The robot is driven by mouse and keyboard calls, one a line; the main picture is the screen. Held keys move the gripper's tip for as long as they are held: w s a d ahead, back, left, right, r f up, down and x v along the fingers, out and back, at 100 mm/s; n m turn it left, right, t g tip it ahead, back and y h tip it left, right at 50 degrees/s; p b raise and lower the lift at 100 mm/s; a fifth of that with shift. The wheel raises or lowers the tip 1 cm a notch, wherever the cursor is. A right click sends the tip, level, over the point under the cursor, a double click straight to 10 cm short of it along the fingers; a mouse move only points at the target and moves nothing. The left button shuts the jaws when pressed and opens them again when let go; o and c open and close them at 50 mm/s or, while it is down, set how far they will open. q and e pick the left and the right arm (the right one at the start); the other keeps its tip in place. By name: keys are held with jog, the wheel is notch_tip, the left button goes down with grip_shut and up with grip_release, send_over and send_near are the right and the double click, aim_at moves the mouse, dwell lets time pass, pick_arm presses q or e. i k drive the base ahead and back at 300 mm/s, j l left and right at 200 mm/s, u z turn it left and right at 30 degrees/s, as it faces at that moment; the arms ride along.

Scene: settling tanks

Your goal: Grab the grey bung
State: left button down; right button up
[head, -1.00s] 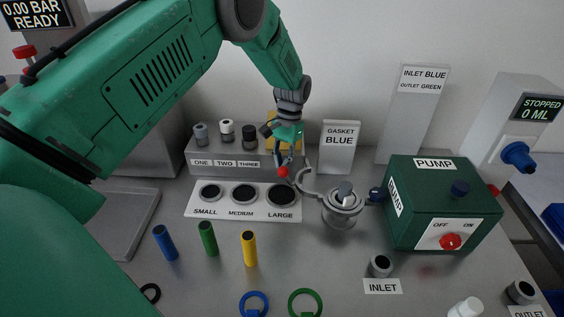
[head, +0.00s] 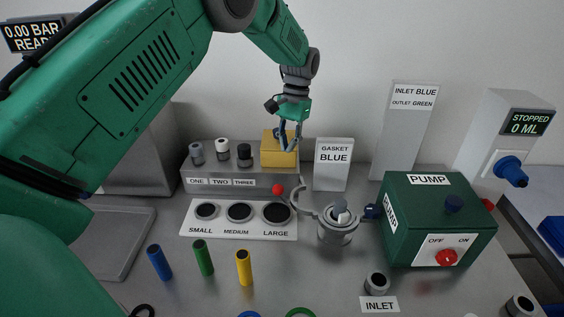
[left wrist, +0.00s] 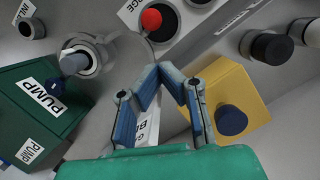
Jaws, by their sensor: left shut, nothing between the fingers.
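Two grey pieces could be the grey bung. One grey stopper (head: 196,152) stands upright at ONE on the rack, beside a white one (head: 222,147) and a black one (head: 244,154). Another grey plug (head: 341,210) sits tilted in the round metal fitting (head: 335,232); it also shows in the left wrist view (left wrist: 72,62). My left gripper (head: 291,148) is shut and empty, by the yellow block (head: 278,152), right of the rack stoppers and above and left of the fitting. The left wrist view shows its fingertips (left wrist: 160,68) together. My right gripper is not in view.
A red ball (head: 278,189) is near the LARGE hole of the white plate (head: 222,232). The GASKET BLUE sign (head: 333,170) stands right of the yellow block. The green pump box (head: 425,225) is right of the fitting. Blue, green and yellow tubes stand in front.

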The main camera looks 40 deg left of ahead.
aim_at(340, 204)
jog(key=k+l, duration=1.25)
